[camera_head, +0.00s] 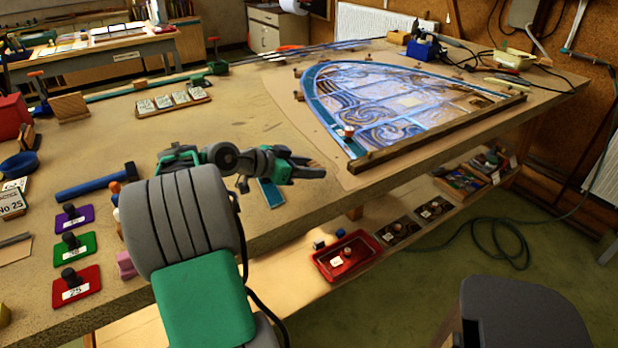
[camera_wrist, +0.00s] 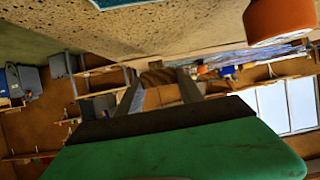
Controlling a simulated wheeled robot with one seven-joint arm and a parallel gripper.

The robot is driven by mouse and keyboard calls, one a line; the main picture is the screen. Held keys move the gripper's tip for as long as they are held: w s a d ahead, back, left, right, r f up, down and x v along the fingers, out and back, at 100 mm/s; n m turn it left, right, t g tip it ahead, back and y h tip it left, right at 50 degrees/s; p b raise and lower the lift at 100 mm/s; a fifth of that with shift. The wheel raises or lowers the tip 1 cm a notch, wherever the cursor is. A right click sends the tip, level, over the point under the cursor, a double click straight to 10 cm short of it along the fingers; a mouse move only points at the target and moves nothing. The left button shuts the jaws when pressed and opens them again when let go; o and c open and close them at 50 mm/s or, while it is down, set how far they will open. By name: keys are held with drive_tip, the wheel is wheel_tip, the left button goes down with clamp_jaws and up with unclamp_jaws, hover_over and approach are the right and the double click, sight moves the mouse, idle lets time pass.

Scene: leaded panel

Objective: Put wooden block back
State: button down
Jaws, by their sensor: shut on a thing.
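My gripper (camera_head: 308,169) is over the front part of the workbench, left of the leaded panel (camera_head: 400,100). Its jaws are shut on a small brown wooden block (camera_head: 314,173). In the wrist view, the wooden block (camera_wrist: 158,77) sits between the two fingertips of my gripper (camera_wrist: 160,82). It looks held clear of the bench top, though the exact gap is hard to tell. The panel is arched, with blue and amber swirled glass, and lies flat on pale paper. Several small wooden blocks (camera_head: 298,73) stand around its curved edge.
Dark wooden battens (camera_head: 430,138) border the panel's near side. A teal glass piece (camera_head: 270,192) lies on the bench beneath my arm. A red tray (camera_head: 347,256) is on the lower shelf. Bare bench (camera_head: 240,112) lies behind my gripper.

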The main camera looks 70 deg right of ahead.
sight(309, 185)
drive_tip(key=f, duration=0.3)
drive_tip(key=shift+w+d+f, duration=0.1)
drive_tip(key=shift+d+f, duration=0.2)
drive_tip(key=shift+f, duration=0.05)
